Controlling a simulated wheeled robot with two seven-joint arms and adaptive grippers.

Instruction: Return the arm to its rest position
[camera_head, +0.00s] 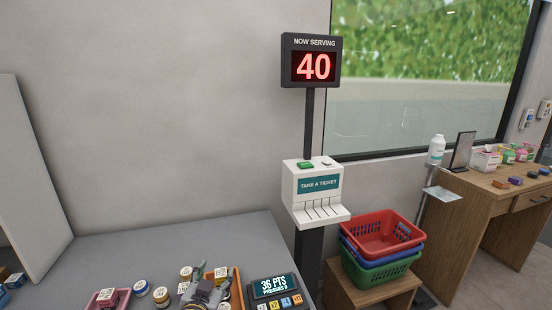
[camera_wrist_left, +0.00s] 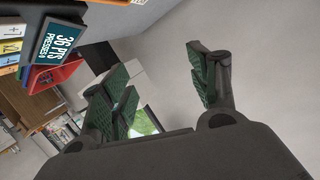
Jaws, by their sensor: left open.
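My left gripper (camera_head: 212,274) shows at the bottom of the head view, over the grey counter (camera_head: 150,248) among small jars and boxes. Its dark fingers with green pads stand apart in the left wrist view (camera_wrist_left: 158,88). Nothing shows between the pads, so it is open and empty. Most of the left arm is below the head view's edge. My right gripper is in neither view.
A points display (camera_head: 276,290) stands just right of my left gripper. Several small jars (camera_head: 161,295) and a pink tray (camera_head: 104,300) are to its left. A ticket dispenser (camera_head: 315,185) and stacked baskets (camera_head: 380,235) are farther right. The counter's back is bare.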

